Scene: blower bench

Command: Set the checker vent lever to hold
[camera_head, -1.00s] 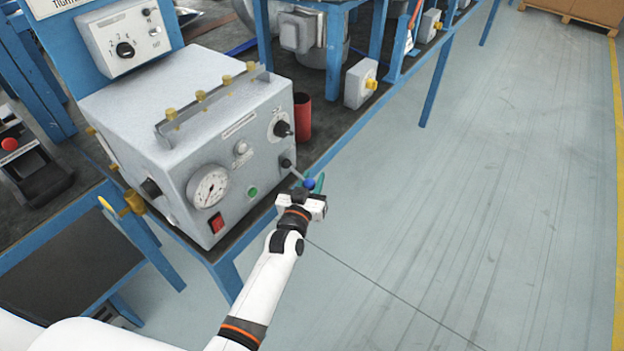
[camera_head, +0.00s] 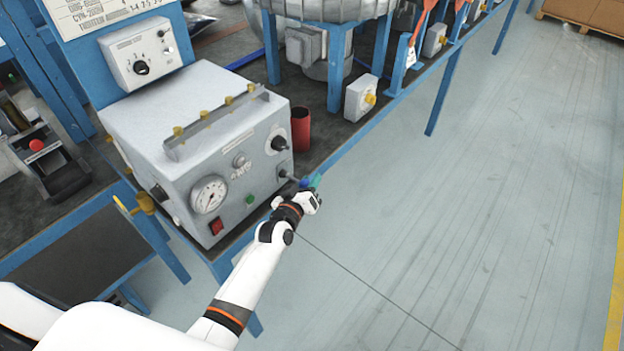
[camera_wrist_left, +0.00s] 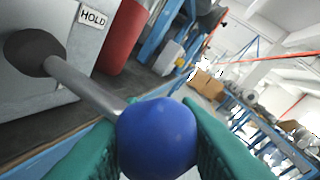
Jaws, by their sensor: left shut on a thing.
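The checker (camera_head: 205,145) is a grey box on the bench with a gauge, knobs and a red switch on its front. Its vent lever (camera_head: 289,177) is a thin rod from a dark hub at the lower right of the front, tipped with a blue ball. In the left wrist view the blue ball (camera_wrist_left: 157,138) sits between the green fingers of my left gripper (camera_wrist_left: 160,150), which is shut on it. The rod (camera_wrist_left: 85,87) runs back to the hub (camera_wrist_left: 35,52). A HOLD label (camera_wrist_left: 93,15) shows above the rod, right of the hub. My right gripper is not in view.
A red cylinder (camera_head: 300,130) stands on the bench just right of the checker. A small box with a yellow knob (camera_head: 361,98) is farther back at the bench edge. The floor (camera_head: 450,220) to the right is clear.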

